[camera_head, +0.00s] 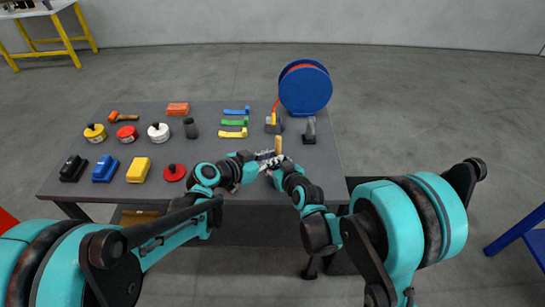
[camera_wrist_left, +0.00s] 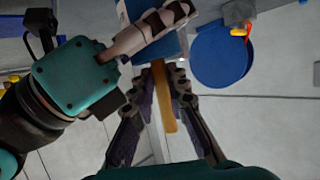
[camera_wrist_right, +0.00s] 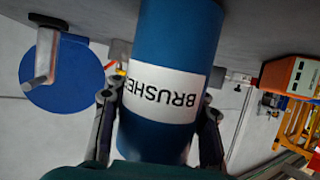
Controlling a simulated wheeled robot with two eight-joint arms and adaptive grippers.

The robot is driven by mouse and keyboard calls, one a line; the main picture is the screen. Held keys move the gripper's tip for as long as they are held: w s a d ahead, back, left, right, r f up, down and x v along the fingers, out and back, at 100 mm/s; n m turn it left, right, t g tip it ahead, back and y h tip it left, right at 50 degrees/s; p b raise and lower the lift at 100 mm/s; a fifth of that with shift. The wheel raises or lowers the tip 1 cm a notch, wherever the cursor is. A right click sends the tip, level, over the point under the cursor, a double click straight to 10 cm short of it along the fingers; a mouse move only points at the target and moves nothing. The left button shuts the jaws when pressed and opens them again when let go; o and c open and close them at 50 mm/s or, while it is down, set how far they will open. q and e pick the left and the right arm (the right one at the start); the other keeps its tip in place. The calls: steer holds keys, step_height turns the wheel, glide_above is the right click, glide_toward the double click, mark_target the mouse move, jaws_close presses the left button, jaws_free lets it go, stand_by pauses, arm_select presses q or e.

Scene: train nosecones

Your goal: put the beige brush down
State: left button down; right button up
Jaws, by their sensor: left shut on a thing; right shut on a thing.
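The beige brush (camera_wrist_left: 167,115) is a long tan stick between the fingers of my left gripper (camera_wrist_left: 167,80), which is shut on it. In the head view the tan stick (camera_head: 278,145) stands up near the table's front edge, beside both grippers. My right gripper (camera_wrist_right: 161,98) is shut around a blue can (camera_wrist_right: 180,35) with a white label reading BRUSHES. In the left wrist view, blue of the can (camera_wrist_left: 142,15) shows just beyond the brush, partly behind the right gripper's fingers. Whether the brush's lower end is inside the can is hidden.
The dark table (camera_head: 260,192) holds a blue reel (camera_head: 305,92) at the back right. Blue, green and yellow strips (camera_head: 234,122) lie mid-table, near a dark cup (camera_head: 190,128). Lidded tins and coloured blocks stand at the left. Some tabletop right of the grippers is clear.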

arm_select(q)
steer(key=shift+f, duration=0.55)
steer(key=c, duration=1.8)
jaws_free()
steer(key=v, duration=0.8)
steer(key=r+v, duration=0.1)
steer(key=v, duration=0.3)
steer(key=shift+r, duration=0.15)
